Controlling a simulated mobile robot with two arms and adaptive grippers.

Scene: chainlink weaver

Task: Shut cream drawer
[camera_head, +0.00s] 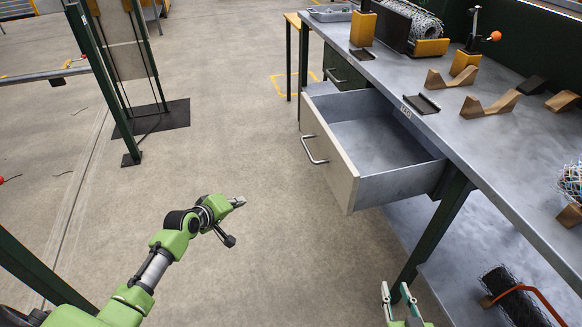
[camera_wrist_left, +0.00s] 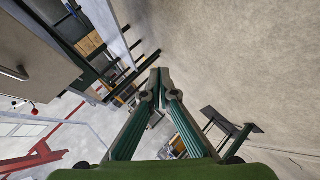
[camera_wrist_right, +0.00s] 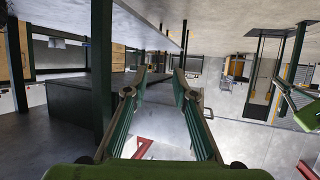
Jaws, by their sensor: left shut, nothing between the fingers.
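The cream drawer (camera_head: 335,160) is pulled well out from under the grey workbench, and its grey inside looks empty. Its cream front carries a metal bar handle (camera_head: 313,150). The drawer front also shows at the upper left of the left wrist view (camera_wrist_left: 38,45). My left gripper (camera_head: 239,201) is shut and empty, out over the floor to the left of the drawer front and apart from it. My right gripper (camera_head: 395,287) is open and empty, low in the head view, nearer than the drawer and not touching it. The right wrist view shows its fingers apart (camera_wrist_right: 160,80).
The workbench top (camera_head: 450,130) holds wooden V-blocks (camera_head: 490,105), a mesh roll and clamps. A dark mesh roll (camera_head: 512,295) lies on the lower shelf. A green bench leg (camera_head: 432,230) stands beside the drawer. The floor left of the drawer is clear.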

